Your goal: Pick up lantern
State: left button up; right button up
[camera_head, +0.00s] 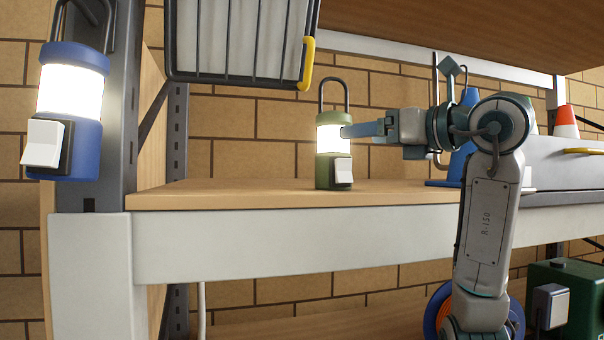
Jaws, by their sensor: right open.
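A green lantern (333,170) with a lit white band and a dark loop handle stands upright on the wooden shelf (230,195). A white switch is on its front. A blue lit lantern (80,137) is at the far left against the grey post, also with a white switch and a loop handle. My right gripper (346,130) reaches in from the right, level with the green lantern's lit band. It is open, its fingertips overlapping the lantern's right edge in the picture; whether they touch it I cannot tell. My left gripper is out of view.
A wire basket (240,40) with a yellow corner hangs above the green lantern. Blue cones (463,150) and an orange-and-white cone (566,122) stand behind my right arm. A green box (565,295) is low right. The shelf left of the green lantern is clear.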

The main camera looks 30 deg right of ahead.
aim_at(334, 136)
jog(key=shift+w+r+p, duration=0.15)
jog(key=shift+w+p, duration=0.15)
jog(key=shift+w, duration=0.2)
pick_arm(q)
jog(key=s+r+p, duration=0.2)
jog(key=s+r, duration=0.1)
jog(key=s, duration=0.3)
pick_arm(e)
jog(key=p+x, duration=0.1)
jog(key=x, duration=0.2)
jog(key=p+x, duration=0.2)
jog(key=x, duration=0.1)
jog(key=shift+w+a+r, duration=0.1)
jog(key=shift+w+a, duration=0.1)
jog(key=shift+a, duration=0.1)
jog(key=shift+w+p, duration=0.2)
jog(key=shift+p, duration=0.15)
jog(key=shift+w+a, duration=0.15)
jog(key=shift+w, duration=0.05)
jog(key=shift+c, duration=0.9)
jog(key=c, duration=1.4)
grip_shut()
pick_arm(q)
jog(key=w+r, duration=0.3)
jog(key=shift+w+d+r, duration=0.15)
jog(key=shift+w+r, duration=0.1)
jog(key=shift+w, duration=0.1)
